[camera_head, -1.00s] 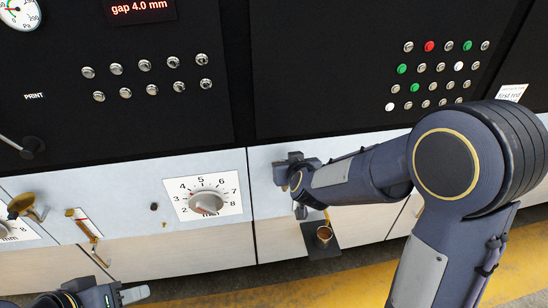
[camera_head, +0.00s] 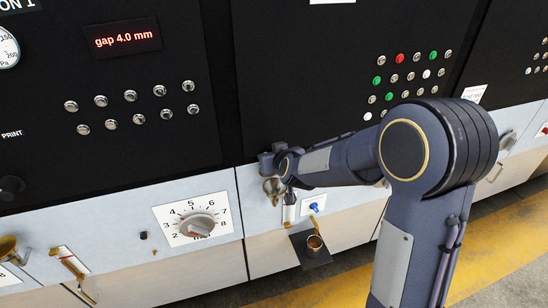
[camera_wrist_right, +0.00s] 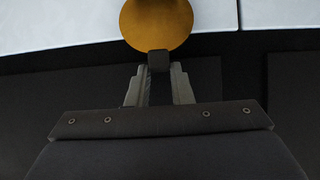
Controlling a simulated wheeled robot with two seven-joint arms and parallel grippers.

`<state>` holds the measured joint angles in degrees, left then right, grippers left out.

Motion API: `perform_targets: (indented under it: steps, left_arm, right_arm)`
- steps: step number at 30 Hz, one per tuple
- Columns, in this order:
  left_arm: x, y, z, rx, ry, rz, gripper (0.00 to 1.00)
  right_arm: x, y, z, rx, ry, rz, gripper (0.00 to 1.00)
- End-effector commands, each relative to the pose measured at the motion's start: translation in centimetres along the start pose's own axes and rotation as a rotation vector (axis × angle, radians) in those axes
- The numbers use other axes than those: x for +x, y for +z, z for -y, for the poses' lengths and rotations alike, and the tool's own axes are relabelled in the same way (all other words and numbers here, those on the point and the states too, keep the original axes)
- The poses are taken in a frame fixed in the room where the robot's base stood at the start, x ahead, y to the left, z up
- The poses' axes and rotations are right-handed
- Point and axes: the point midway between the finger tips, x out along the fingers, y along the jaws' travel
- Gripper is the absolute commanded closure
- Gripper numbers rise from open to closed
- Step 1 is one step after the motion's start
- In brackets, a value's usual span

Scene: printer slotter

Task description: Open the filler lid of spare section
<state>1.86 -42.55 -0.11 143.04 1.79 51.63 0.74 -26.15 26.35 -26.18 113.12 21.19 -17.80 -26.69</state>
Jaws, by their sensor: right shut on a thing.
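The filler lid of the section behind my right arm is a round brass disc (camera_wrist_right: 157,20) with a small dark tab (camera_wrist_right: 158,60) at its lower edge. In the wrist view, my right gripper (camera_wrist_right: 158,76) is shut on this tab, with a finger on each side. In the head view, my right gripper (camera_head: 270,164) is at the pale panel strip, just under the black upper panel. Brass filler parts (camera_head: 272,188) show just below it, partly hidden by the gripper and wrist. I cannot tell how far the lid is raised. My left gripper is out of view.
Below the right wrist are a sight tube (camera_head: 289,213), a blue knob (camera_head: 314,207) and a copper cup (camera_head: 314,243) on a black shelf (camera_head: 318,259). A numbered dial (camera_head: 199,225) is to the left. Another brass filler (camera_head: 8,247) is at the left edge.

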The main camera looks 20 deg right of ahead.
Motion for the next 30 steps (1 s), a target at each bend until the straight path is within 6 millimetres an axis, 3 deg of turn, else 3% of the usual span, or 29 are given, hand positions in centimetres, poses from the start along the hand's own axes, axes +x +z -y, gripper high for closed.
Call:
perform_targets:
  steps: [1, 12, 13, 18, 26, 30]
  left_arm:
    - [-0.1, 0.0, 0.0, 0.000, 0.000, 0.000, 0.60]
    - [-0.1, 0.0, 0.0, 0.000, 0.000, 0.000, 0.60]
    - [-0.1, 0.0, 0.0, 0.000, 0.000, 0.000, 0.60]
    - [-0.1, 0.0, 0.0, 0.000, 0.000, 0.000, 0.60]
    - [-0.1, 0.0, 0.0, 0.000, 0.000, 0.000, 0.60]
    - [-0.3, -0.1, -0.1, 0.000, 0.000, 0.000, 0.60]
  right_arm:
    - [0.0, -0.8, 0.0, 0.001, 0.002, -0.019, 1.00]
    - [0.0, -0.8, 0.0, 0.001, 0.002, -0.019, 1.00]
    - [0.0, -0.8, 0.0, 0.001, 0.002, -0.019, 0.78]
    - [0.0, -0.6, 0.0, 0.001, 0.002, -0.014, 0.58]
    - [0.0, -0.4, 0.0, 0.000, 0.001, -0.008, 0.58]
    - [-1.4, -0.5, 0.1, -0.001, -0.001, -0.010, 0.58]
